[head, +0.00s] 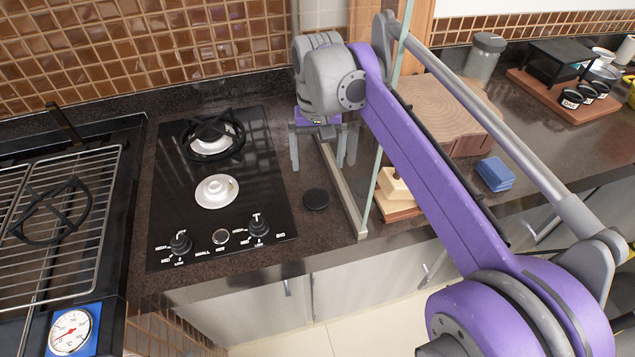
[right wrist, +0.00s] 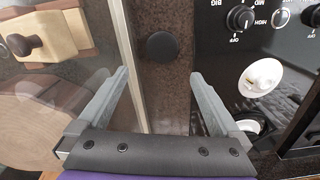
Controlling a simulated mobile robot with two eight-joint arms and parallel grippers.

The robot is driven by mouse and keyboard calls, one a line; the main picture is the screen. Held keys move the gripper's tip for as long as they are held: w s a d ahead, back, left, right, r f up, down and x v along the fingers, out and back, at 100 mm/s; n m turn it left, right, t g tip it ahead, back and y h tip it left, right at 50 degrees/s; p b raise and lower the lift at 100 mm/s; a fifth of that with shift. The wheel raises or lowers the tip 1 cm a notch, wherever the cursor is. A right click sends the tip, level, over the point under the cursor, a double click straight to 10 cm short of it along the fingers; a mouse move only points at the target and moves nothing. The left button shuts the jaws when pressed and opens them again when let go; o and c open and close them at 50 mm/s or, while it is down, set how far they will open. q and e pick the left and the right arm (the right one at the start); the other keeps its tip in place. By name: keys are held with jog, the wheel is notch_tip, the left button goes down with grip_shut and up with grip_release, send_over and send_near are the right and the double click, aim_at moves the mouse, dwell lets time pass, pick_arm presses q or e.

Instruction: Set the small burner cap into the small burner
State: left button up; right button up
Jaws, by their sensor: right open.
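The small burner cap, a flat black disc (head: 316,199), lies on the dark counter between the cooktop and a glass panel. In the right wrist view the cap (right wrist: 161,45) lies ahead, between the lines of the two fingers and not touching them. The small burner (head: 216,191) is a white round base with a raised centre and no cap, on the front part of the black cooktop; it also shows in the right wrist view (right wrist: 262,78). My right gripper (head: 319,167) points down, open and empty, above the counter behind the cap. My left gripper is not in view.
A glass panel (head: 385,130) on a metal rail (head: 340,185) stands close to the right of the cap. The rear burner (head: 212,138) carries a black grate. Cooktop knobs (head: 181,243) are in front. A grill rack (head: 60,200) with a loose grate lies left.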

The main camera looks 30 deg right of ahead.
send_over(316, 196)
notch_tip(316, 196, down, 5)
jog(key=shift+d+r+b, duration=0.15)
jog(key=shift+b, duration=0.2)
jog(key=shift+f+b, duration=0.3)
jog(key=shift+f, duration=2.7)
jog(key=c, duration=1.3)
jog(key=shift+r, duration=0.1)
